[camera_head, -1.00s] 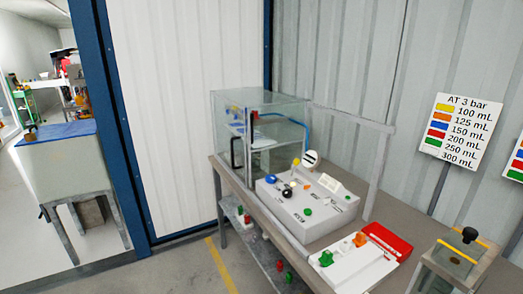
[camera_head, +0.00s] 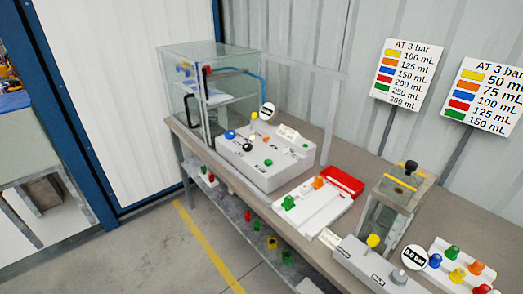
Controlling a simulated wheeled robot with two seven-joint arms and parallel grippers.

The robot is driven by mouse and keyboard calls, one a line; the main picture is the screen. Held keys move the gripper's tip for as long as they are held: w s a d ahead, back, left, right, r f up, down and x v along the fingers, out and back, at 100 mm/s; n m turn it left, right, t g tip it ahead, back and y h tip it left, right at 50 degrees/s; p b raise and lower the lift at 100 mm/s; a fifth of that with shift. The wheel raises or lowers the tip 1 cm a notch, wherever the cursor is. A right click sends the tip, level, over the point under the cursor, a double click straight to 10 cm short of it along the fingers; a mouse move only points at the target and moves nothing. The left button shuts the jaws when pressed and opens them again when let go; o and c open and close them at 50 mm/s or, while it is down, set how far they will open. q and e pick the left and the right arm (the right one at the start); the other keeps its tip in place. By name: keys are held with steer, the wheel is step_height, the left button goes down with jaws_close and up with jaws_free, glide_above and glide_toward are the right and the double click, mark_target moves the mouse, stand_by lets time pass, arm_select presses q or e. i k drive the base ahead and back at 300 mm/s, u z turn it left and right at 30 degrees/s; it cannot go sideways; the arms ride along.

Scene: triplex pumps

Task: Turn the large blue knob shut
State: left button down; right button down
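A blue knob (camera_head: 230,134) sits at the left end of a light grey control box (camera_head: 262,172) on the long bench. It is the larger-looking blue knob on that box, seen small and from a distance, and its turn position cannot be made out. Beside it on the box are a black knob (camera_head: 247,147), green knobs and a round white gauge (camera_head: 267,112). Another blue knob (camera_head: 435,261) stands among coloured ones on a white plate at the lower right. Neither gripper is in view.
A glass tank (camera_head: 185,95) stands at the bench's far left end. A white tray with a red box (camera_head: 342,181), a clear container (camera_head: 395,205) and a second grey box (camera_head: 365,265) stand further right. Several coloured parts lie on the lower shelf. Floor (camera_head: 165,255) in front is clear.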

mark_target(230, 135)
steer(key=u, duration=1.5)
steer(key=i, duration=0.9)
steer(key=z, duration=2.45)
